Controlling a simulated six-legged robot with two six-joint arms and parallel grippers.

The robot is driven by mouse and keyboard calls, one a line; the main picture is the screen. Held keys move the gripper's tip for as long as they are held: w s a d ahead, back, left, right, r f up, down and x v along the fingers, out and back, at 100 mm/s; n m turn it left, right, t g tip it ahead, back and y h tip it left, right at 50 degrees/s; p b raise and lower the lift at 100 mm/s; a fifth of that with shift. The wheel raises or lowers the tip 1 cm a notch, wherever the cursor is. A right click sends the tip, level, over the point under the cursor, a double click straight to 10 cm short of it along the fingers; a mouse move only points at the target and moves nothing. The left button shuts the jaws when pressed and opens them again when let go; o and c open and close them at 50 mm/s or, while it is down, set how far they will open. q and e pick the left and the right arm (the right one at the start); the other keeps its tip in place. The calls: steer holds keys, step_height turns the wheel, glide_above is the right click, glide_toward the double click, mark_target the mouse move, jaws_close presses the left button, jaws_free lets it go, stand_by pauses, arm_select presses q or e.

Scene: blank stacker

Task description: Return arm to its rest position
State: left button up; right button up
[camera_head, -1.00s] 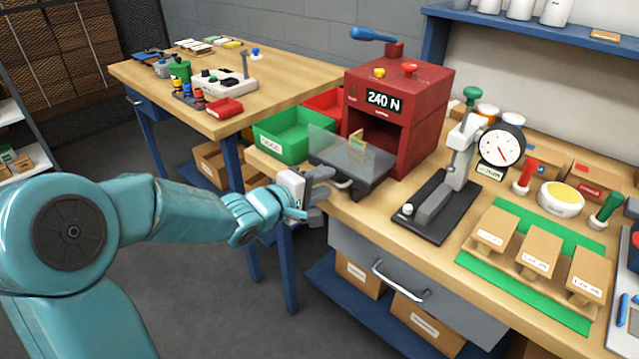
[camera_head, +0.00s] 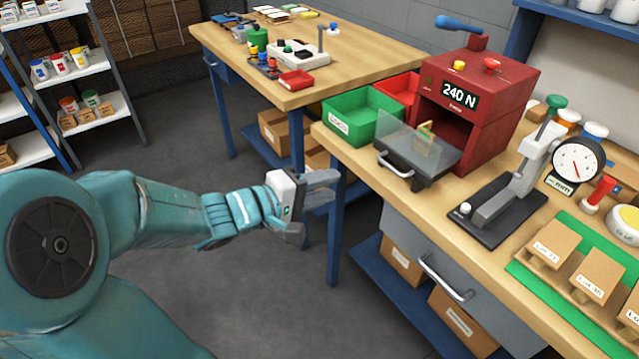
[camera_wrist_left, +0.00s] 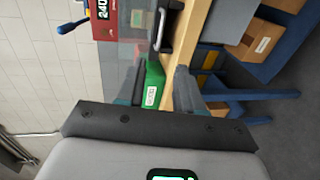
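My left arm reaches in from the left in the head view. Its gripper (camera_head: 318,198) hangs in the air in front of the workbench's left end, apart from the bench and the machine. Its two fingers are spread with nothing between them. In the left wrist view the fingers (camera_wrist_left: 165,92) also stand apart, with a green bin (camera_wrist_left: 153,88) seen beyond the gap. My right gripper is not in view.
The red press machine (camera_head: 480,105) reads 240 N, with its clear-fronted drawer (camera_head: 415,150) pulled out. A green bin (camera_head: 362,115), a dial gauge stand (camera_head: 510,205) and the workbench edge (camera_head: 400,205) lie right of the gripper. Grey floor (camera_head: 270,290) below is clear.

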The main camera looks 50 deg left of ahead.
arm_select(q)
steer(key=shift+s, duration=0.4)
steer(key=shift+r, duration=0.1)
steer(key=w+d+f+m+g+h+p, duration=0.1)
steer(key=w+d+f+g+h+p, duration=0.2)
steer(key=d+f, duration=0.65)
steer(key=w+d+f+m+g+h+p, duration=0.1)
steer(key=w+d+f+g+h+p, duration=0.25)
steer(key=d+f, duration=0.6)
steer(key=s+d+f+m+g+y, duration=0.3)
steer(key=s+d+f+m+g, duration=0.3)
steer(key=s+f+m, duration=0.6)
steer(key=s+m+g, duration=0.1)
steer(key=g, duration=0.1)
steer(key=shift+s+f+g+p, duration=0.35)
steer(key=shift+f, duration=0.05)
